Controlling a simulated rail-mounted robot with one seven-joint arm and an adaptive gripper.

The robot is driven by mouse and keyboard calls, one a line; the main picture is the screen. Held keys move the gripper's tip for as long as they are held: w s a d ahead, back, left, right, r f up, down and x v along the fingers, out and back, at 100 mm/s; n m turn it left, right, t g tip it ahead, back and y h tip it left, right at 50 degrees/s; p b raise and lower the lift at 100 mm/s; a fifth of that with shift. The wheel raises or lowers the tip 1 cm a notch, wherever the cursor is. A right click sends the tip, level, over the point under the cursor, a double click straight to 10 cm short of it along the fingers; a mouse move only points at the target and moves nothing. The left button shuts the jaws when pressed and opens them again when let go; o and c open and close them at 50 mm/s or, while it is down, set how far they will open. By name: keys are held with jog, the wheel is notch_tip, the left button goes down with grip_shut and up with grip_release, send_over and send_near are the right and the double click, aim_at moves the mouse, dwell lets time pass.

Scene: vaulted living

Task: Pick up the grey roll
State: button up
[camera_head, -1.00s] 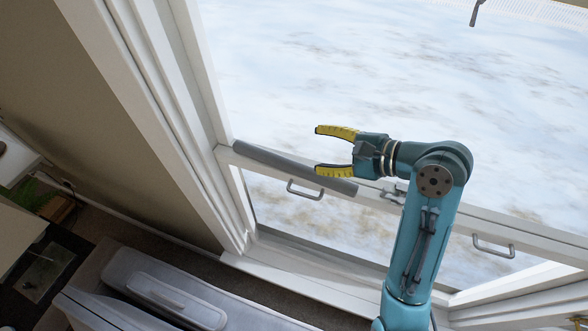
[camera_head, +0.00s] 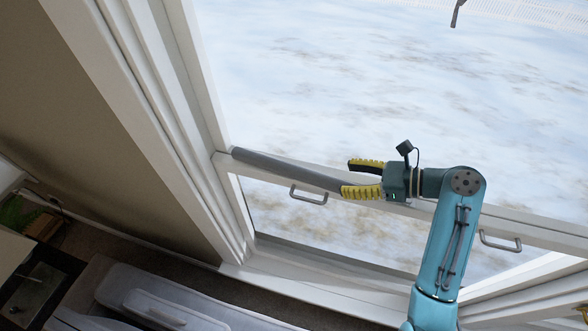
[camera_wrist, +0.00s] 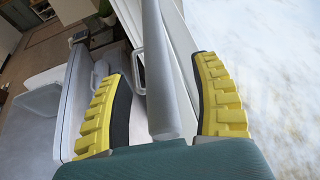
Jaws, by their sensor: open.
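The grey roll (camera_head: 285,168) is a long, thin cylinder lying along the window's middle rail in the head view. Its right end is close to or behind my lower finger. My gripper (camera_head: 362,178) is open, with yellow padded fingers pointing left along the rail. In the wrist view the roll (camera_wrist: 160,75) runs lengthwise between the two spread fingers of my gripper (camera_wrist: 160,105), with clear gaps on both sides. Its near end reaches close to the palm. I cannot tell whether anything touches it.
The window rail (camera_head: 235,168) carries metal handles, one below the roll (camera_head: 308,195) and one to the right (camera_head: 500,241). Window glass with snowy ground lies behind. A pale grey seat (camera_head: 150,297) is at the lower left. A tan wall stands at the left.

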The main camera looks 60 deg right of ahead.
aim_at(330, 180)
jog(key=x, duration=0.3)
jog(key=p+x, duration=0.1)
jog(key=x, duration=0.1)
jog(key=shift+w+a+f, duration=0.1)
jog(key=shift+a+f, duration=0.1)
jog(key=shift+a, duration=0.15)
grip_shut()
